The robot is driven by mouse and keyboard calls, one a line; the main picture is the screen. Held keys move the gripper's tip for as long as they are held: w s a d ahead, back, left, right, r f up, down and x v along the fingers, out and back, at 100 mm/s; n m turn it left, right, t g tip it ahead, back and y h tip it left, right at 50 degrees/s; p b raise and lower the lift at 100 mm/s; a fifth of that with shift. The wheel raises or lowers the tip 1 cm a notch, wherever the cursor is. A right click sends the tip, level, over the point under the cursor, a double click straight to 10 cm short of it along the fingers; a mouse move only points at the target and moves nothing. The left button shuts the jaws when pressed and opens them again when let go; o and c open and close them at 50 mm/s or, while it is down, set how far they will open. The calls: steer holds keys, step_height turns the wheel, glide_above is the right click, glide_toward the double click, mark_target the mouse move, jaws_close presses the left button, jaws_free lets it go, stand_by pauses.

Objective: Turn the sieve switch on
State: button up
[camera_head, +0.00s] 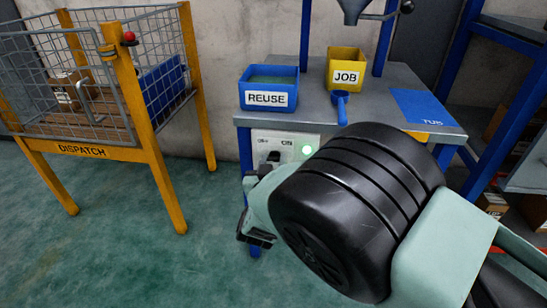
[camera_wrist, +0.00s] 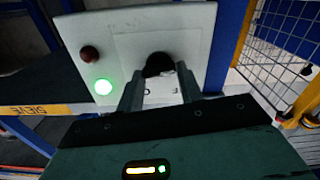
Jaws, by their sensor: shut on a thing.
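The sieve switch is a black knob (camera_wrist: 158,63) on a pale panel (camera_wrist: 196,35) on the front of the grey bench. The panel also shows in the head view (camera_head: 258,147), with "ON" printed near its lamp. A green lamp (camera_wrist: 103,87) is lit on the panel, beside a dark red lamp (camera_wrist: 89,54). The green glow also shows in the head view (camera_head: 306,150). My gripper (camera_wrist: 160,82) has its two fingers around the knob and is shut on it. My arm and gripper hide part of the panel in the head view; the knob's exact pointing is hard to tell.
A yellow "SIEVE" label (camera_wrist: 38,110) is on the bench edge. On the bench (camera_head: 395,85) stand a blue REUSE bin (camera_head: 268,99), a yellow JOB bin (camera_head: 345,75) and a blue scoop (camera_head: 341,105). A yellow-framed DISPATCH cage (camera_head: 140,110) stands left, with open floor between.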

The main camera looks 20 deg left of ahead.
steer(key=shift+n+p, duration=0.65)
steer(key=shift+n, duration=1.35)
steer(key=shift+f, duration=0.1)
steer(key=o, duration=1)
steer(key=shift+s, duration=0.15)
steer(key=shift+s, duration=0.35)
steer(key=p+v, duration=0.3)
steer(key=v, duration=1.3)
steer(key=shift+s+d, duration=0.2)
steer(key=shift+d, duration=0.05)
